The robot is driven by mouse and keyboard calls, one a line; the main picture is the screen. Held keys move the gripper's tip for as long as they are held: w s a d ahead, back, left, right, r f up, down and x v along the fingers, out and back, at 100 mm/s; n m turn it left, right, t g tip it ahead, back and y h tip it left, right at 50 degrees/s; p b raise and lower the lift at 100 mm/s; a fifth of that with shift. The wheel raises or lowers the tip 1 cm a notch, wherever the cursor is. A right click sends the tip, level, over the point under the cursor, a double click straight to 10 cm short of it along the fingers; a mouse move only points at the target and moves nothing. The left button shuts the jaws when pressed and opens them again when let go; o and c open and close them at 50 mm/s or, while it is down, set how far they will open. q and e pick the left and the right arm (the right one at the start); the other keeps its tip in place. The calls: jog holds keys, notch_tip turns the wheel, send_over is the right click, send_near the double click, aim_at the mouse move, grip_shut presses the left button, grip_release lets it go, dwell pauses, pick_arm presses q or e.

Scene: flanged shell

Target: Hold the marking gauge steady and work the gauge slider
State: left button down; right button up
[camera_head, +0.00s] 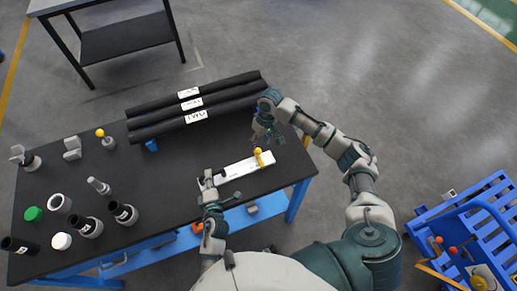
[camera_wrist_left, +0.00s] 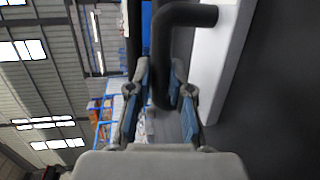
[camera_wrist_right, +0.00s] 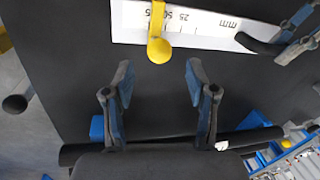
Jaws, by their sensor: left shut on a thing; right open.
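The marking gauge (camera_head: 235,173) is a long white plate lying on the dark table; its "mm" scale shows in the right wrist view (camera_wrist_right: 205,20). A black bent handle (camera_wrist_left: 188,15) is at its left end. My left gripper (camera_head: 207,181) is shut on this handle; its fingers also show in the left wrist view (camera_wrist_left: 160,80). The yellow gauge slider (camera_head: 262,158) sits near the gauge's right end, its round knob clear in the right wrist view (camera_wrist_right: 159,48). My right gripper (camera_head: 268,130) is open and empty, its fingers pointing toward the knob, apart from it.
Several black tubes with white labels (camera_head: 196,104) lie along the table's far side. A blue piece (camera_head: 151,145) is beside them. A green cap (camera_head: 33,214), a white cap (camera_head: 61,241) and several grey fittings stand at the left. A blue cart (camera_head: 470,230) is at the right.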

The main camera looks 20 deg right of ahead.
pick_arm(q)
jog(key=shift+s+a+f, duration=0.1)
jog(key=shift+f, duration=0.3)
pick_arm(e)
notch_tip(320, 180, up, 6)
jog(key=d, duration=0.1)
jog(key=shift+w+d, duration=0.15)
pick_arm(q)
jog(key=c, duration=1)
grip_release()
jog(key=shift+r, duration=0.15)
pick_arm(e)
jog(key=shift+w, duration=0.1)
